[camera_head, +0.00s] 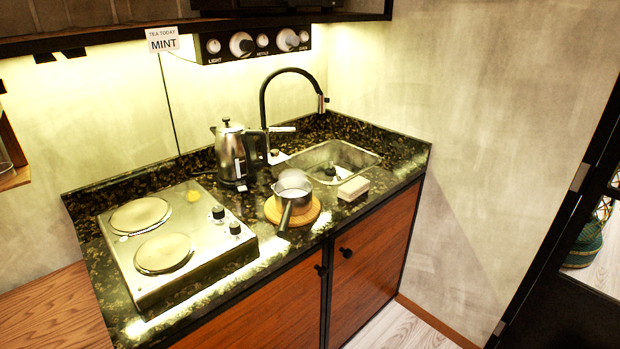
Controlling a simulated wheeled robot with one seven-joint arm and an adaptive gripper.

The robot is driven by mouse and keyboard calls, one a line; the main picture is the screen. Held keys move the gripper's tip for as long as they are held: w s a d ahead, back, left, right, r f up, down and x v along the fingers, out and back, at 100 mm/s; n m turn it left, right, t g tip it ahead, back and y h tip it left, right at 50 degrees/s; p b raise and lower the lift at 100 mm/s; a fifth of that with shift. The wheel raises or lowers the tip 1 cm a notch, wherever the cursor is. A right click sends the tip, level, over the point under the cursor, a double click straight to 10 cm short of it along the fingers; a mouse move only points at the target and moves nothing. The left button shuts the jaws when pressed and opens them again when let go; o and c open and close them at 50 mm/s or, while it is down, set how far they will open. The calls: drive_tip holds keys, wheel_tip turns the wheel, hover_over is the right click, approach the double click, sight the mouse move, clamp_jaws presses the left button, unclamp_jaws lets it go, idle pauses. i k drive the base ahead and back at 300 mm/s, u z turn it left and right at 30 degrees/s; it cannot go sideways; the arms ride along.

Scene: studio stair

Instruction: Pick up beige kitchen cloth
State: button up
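A small beige, block-like item (353,187), which looks like the folded kitchen cloth, lies on the dark speckled counter (408,172). It is at the front edge of the sink (318,158), to the right of a small pot. It is too small in the picture to be sure that it is cloth. My gripper is not in view.
A small pot (293,184) stands on a round wooden board (272,209), its handle toward the front. A kettle (231,155) and a black tap (264,105) stand behind. A two-plate hob (205,254) fills the left. Cabinet doors (372,260) are below; pale floor (400,328) shows at front right.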

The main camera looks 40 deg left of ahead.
sight(355, 187)
drive_tip(key=u, duration=0.75)
drive_tip(key=i, duration=0.65)
drive_tip(key=u, duration=0.75)
